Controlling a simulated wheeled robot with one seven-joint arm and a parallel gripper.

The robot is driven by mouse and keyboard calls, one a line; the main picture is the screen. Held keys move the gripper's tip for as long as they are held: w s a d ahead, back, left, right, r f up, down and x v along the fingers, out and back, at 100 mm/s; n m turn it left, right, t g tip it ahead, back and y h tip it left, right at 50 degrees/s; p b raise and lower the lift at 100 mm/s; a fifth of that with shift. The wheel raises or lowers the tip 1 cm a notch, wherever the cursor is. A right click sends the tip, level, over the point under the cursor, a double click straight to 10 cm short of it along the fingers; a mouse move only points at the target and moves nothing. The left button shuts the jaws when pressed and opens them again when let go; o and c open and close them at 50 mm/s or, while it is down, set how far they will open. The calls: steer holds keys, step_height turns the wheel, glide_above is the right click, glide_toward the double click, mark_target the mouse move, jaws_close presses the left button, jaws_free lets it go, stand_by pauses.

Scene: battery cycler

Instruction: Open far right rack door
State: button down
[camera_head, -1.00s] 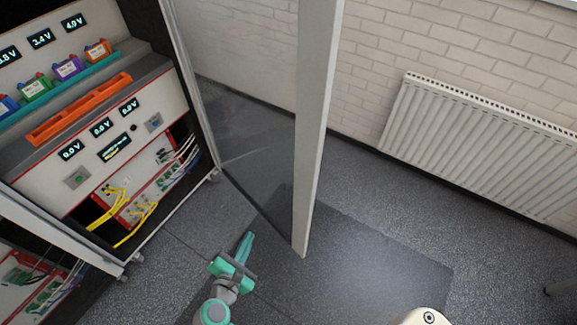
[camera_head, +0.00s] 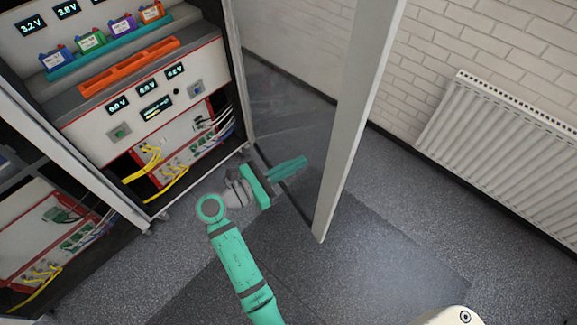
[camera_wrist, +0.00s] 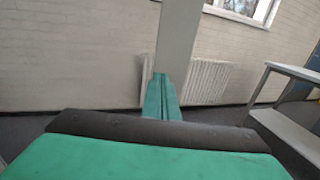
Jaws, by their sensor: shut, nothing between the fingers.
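The far right rack door (camera_head: 357,130) is a clear pane in a pale grey frame. It stands swung out from the open rack (camera_head: 120,100), whose front is exposed. My gripper (camera_head: 303,162), teal with a grey wrist, is shut and empty. It is on the rack side of the door, with its fingers pointing right across the pane. I cannot tell whether they touch it. In the wrist view, the shut fingers (camera_wrist: 161,95) point toward the door's pale upright (camera_wrist: 180,40), which rises just beyond their tips.
Coloured battery cells (camera_head: 122,27) sit on a teal shelf in the rack, above an orange tray (camera_head: 115,75) and yellow cables (camera_head: 150,160). A white radiator (camera_head: 500,150) is on the brick wall. A table (camera_wrist: 285,110) stands right in the wrist view. Floor right of the door is clear.

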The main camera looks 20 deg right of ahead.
mark_target(332, 144)
steer(key=d, duration=0.6)
steer(key=w+d, duration=0.1)
steer(key=d, duration=0.2)
steer(key=shift+d, duration=0.2)
steer(key=shift+w+a, duration=0.1)
